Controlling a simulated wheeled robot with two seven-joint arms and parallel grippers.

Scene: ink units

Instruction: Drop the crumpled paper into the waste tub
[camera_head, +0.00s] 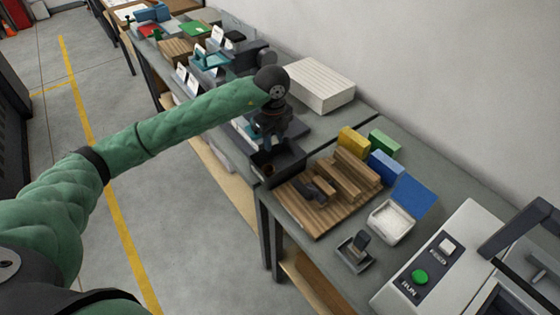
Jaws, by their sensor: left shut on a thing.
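My left gripper (281,143) points down over the bench, directly above a small dark open tub (291,168), which I take to be the waste tub. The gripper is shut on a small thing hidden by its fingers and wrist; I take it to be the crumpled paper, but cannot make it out. The fingers look close to the tub's far rim; I cannot tell whether they touch it. A small brown thing shows inside the tub near its front left corner. My right gripper is not in view.
Right of the tub, a wooden board (310,222) bears wooden blocks and dark pieces. Beyond stand yellow (352,141), green and blue blocks. An open blue-lidded box (388,229), a stamp-like piece in a tray and a machine with a green button (420,276) lie nearer. A white stack (318,85) stands behind.

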